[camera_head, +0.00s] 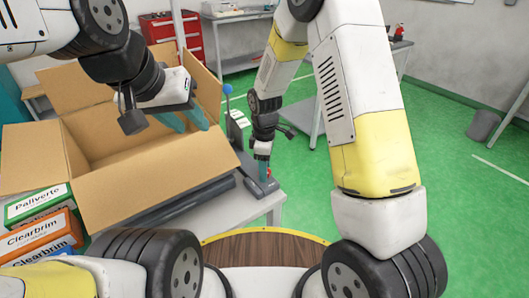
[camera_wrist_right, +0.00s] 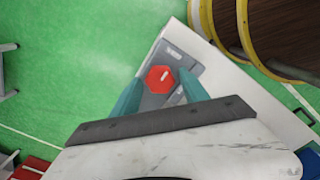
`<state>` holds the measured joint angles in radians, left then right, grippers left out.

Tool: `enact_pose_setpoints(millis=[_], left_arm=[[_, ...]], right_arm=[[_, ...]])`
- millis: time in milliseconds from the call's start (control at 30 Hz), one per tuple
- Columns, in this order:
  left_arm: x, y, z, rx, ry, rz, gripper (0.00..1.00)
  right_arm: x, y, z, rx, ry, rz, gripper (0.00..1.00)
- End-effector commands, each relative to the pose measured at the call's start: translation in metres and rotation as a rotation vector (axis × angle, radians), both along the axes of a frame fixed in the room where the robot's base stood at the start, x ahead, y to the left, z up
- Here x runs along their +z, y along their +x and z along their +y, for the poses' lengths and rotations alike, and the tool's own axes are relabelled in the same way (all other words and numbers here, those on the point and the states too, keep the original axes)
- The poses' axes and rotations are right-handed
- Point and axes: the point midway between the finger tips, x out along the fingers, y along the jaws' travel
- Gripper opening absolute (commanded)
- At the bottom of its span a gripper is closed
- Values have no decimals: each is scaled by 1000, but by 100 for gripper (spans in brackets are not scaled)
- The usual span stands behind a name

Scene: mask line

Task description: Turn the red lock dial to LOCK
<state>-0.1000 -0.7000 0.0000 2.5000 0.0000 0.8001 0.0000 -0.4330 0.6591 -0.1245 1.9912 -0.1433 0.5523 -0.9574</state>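The red lock dial (camera_wrist_right: 159,79) is hexagonal with a short white mark and sits on a grey plate (camera_wrist_right: 152,102) in the right wrist view. In the head view a small red part of it (camera_head: 269,172) shows at the table's corner. My right gripper (camera_wrist_right: 161,76) is open over the dial, one teal finger on each side with small gaps. In the head view the right gripper (camera_head: 263,170) points down there. No LOCK lettering is legible. My left gripper (camera_head: 183,121) is open and empty above the cardboard box.
A large open cardboard box (camera_head: 155,185) stands on the grey table (camera_head: 235,212). A blue-knobbed lever (camera_head: 227,89) rises behind it. Labelled cartons (camera_head: 38,203) are stacked at the left. The green floor at the right is mostly clear.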

Motion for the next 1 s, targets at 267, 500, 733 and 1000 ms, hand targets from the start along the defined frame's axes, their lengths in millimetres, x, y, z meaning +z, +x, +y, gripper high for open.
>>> enact_pose_setpoints(millis=[267, 500, 733, 1000], left_arm=[[0, 0, 0, 0, 0, 0, 36], [0, 0, 0, 0, 0, 0, 36], [0, 0, 0, 0, 0, 0, 36], [0, 0, 0, 0, 0, 0, 36]], right_arm=[[0, 0, 0, 0, 0, 0, 0], [0, 0, 0, -25, 0, 0, 0], [1, 0, 0, -132, 0, -1, 0], [1, 0, 0, -364, 0, -2, 0]])
